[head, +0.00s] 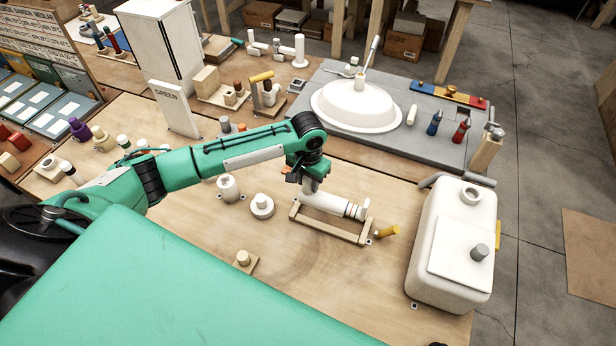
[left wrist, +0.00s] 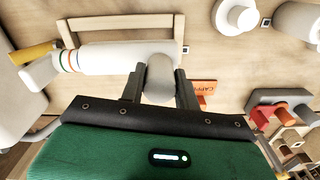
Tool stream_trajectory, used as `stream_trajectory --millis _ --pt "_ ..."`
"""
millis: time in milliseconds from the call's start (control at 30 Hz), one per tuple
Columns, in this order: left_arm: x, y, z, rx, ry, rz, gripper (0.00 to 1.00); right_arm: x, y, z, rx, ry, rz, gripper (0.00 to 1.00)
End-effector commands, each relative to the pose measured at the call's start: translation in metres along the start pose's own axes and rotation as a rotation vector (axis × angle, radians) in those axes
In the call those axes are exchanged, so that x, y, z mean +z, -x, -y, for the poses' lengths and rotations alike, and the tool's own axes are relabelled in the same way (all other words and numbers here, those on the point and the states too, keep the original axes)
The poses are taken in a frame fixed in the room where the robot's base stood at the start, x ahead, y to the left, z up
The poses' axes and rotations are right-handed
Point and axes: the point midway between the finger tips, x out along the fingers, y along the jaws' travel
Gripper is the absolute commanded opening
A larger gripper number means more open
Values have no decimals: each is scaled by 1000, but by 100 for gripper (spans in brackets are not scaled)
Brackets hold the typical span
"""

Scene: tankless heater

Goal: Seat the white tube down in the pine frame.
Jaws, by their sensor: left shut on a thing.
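The white tube (head: 328,202) lies roughly level, with a knob-like upright end under my left gripper (head: 308,178). In the left wrist view the tube (left wrist: 110,58) shows green and orange bands near its far end. My left gripper (left wrist: 160,88) is shut on the tube's rounded grey-white end. The pine frame (head: 328,230) rests on the bench, its front rail and ends showing; it also shows in the left wrist view (left wrist: 125,22). The tube overlaps the frame's back side in the head view. I cannot tell whether it touches the frame. My right gripper is not in view.
A yellow-ended peg (head: 387,232) lies just right of the frame. A white tank (head: 450,245) stands further right. White round fittings (head: 262,206) stand to the left. A grey mat (head: 395,150) with a white dome lies behind. Bench in front of the frame is clear.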

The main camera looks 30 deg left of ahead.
Motion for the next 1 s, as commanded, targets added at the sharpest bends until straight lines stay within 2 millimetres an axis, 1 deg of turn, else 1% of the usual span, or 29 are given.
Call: stream_trajectory --millis 67,167,433,667,700,1000 --pt "-1 -2 1 -1 -3 -1 0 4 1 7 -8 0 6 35" --pt "-1 -2 1 -1 -4 -2 0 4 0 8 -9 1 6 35" --pt "-1 0 1 -1 -3 -2 0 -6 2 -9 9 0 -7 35" --pt "0 2 1 0 -2 -1 0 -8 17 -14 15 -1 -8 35" --pt "0 -6 1 0 -2 0 0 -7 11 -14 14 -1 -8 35" --pt "0 -31 1 0 -2 0 0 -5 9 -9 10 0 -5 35"
